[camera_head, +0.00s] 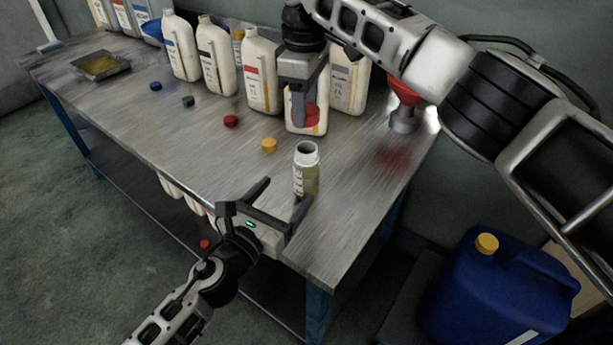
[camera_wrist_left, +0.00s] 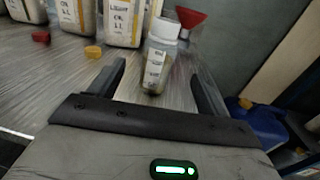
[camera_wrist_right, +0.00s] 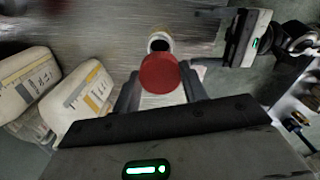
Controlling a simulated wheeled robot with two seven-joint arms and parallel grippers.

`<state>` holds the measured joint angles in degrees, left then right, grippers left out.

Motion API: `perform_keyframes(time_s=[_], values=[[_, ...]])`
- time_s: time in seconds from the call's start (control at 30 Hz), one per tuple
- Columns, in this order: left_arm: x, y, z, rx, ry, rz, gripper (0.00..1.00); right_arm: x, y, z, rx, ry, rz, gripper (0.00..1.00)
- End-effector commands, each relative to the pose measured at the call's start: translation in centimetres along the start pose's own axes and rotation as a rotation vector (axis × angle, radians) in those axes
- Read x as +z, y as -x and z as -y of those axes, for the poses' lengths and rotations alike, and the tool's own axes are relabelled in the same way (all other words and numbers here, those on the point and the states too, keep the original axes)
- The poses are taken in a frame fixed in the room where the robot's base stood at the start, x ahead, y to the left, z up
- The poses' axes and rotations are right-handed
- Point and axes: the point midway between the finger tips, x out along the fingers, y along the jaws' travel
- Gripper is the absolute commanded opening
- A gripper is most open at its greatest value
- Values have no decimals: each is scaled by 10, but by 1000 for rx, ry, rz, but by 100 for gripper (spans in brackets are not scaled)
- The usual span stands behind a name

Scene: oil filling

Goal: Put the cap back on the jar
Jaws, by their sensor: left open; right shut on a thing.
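The open jar (camera_head: 306,172), small and clear with a white neck and yellowish contents, stands upright on the metal table near its front edge. Its dark open mouth also shows in the right wrist view (camera_wrist_right: 160,44). The red cap (camera_wrist_right: 160,74) is held in my right gripper (camera_head: 305,112), which points down above the table, behind the jar in the head view. The cap is apart from the jar. My left gripper (camera_head: 286,194) is open and empty at the table's front edge. In the left wrist view the jar (camera_wrist_left: 159,55) appears between its fingers.
Several white oil bottles (camera_head: 262,75) stand along the back. Loose caps, including a yellow one (camera_head: 269,145) and a red one (camera_head: 231,121), lie left of the jar. A red funnel (camera_head: 404,100) stands at the right edge. A metal tray (camera_head: 100,66) sits far left.

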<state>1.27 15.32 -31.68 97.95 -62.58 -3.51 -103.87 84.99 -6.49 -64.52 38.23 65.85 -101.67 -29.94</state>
Motion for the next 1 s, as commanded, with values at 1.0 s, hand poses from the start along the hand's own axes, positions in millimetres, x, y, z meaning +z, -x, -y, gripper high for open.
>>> perform_keyframes(time_s=[1.0], values=[[0, -113, 0, 1, 1, -1, 77, 0, 0, 0, 0, -1, 0, 22]])
